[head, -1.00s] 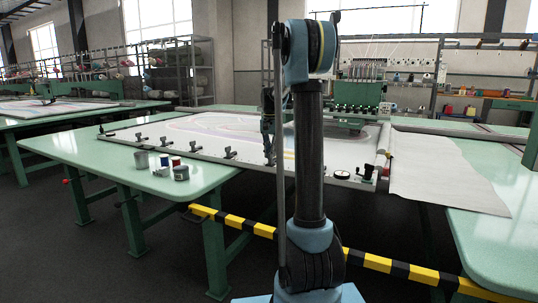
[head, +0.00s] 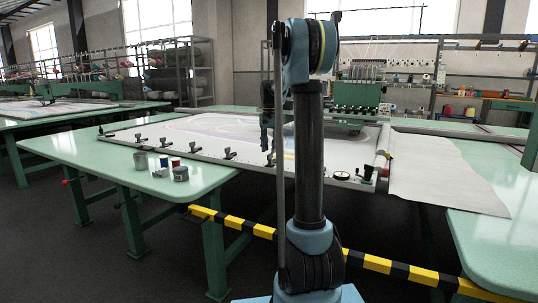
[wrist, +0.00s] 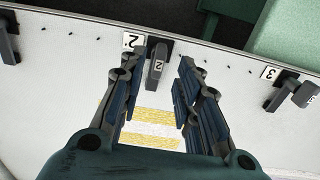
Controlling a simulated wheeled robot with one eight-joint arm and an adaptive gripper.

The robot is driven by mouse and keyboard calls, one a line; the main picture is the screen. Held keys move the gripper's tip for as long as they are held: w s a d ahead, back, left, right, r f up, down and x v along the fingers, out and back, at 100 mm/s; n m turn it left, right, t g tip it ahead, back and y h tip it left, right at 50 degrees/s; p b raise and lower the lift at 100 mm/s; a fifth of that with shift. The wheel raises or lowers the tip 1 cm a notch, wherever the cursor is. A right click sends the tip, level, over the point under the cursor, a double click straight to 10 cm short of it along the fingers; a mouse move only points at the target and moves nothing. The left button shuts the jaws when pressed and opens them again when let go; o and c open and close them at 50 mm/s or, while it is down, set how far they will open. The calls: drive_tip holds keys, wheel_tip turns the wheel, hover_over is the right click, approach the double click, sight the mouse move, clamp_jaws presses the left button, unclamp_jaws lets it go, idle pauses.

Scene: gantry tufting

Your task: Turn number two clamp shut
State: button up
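The number two clamp (wrist: 157,66) shows in the wrist view, a dark base with a grey lever marked 2 that points down the picture over the white frame edge. A white plate with a 2 (wrist: 132,41) sits just left of it. My gripper (wrist: 165,88) is open, with its fingers apart on either side of the lever and a clear gap to the right finger. I cannot tell how high the fingertips are above it. In the head view my gripper (head: 267,142) is over the frame's front edge, partly hidden by my arm.
A black-and-yellow bar (head: 400,269) runs along the front.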

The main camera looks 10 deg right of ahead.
wheel_tip(320, 180, up, 9)
idle(0.3)
drive_tip(key=shift+f, duration=0.1)
